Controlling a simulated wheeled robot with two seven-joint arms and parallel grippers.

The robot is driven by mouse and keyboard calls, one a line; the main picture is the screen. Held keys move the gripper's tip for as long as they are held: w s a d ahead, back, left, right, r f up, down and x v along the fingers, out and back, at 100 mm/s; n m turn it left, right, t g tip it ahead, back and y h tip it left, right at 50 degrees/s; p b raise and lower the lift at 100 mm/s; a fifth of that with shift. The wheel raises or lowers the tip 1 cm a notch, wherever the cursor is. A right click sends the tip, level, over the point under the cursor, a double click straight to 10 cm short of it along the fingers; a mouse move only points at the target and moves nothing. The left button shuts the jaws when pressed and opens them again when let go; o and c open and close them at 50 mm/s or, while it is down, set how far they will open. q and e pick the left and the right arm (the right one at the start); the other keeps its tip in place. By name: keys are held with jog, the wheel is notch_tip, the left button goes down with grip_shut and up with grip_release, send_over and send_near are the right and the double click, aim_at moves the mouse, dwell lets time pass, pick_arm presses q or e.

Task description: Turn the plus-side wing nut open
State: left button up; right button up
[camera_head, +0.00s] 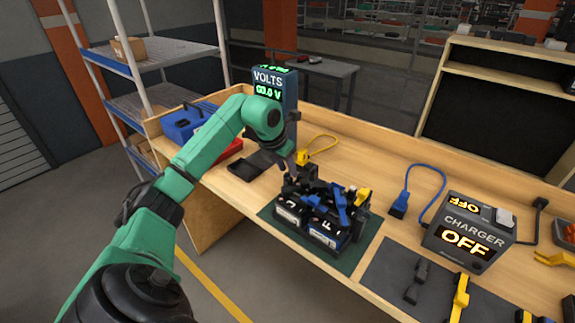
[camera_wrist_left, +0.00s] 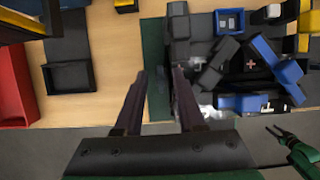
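The black battery unit (camera_head: 322,238) sits on a dark green mat (camera_head: 348,262), with blue and yellow parts on top. In the left wrist view it (camera_wrist_left: 222,50) lies mostly right of the fingers. A plus mark (camera_wrist_left: 250,64) shows beside a blue part (camera_wrist_left: 272,60). Small silvery pieces (camera_wrist_left: 208,112) show by the right finger; I cannot tell whether one is the wing nut. My left gripper (camera_head: 290,177) is at the battery's rear left; in its wrist view (camera_wrist_left: 158,88) the fingers are apart and nothing is between them. My right gripper (camera_wrist_left: 273,140) appears low right, fingers spread.
The voltmeter (camera_head: 270,85) reads 00.0 V behind my left arm. The charger (camera_head: 466,232) reads OFF at right, with a blue-cabled connector (camera_head: 399,205) beside it. A black tray (camera_wrist_left: 68,78) and red bin (camera_wrist_left: 12,80) lie left in the wrist view.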

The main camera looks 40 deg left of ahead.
pick_arm(q)
jog(key=shift+s+f, duration=0.1)
jog(key=shift+s, duration=0.25)
grip_shut()
pick_arm(e)
jog(key=shift+s+d, duration=0.1)
jog(key=shift+s, duration=0.95)
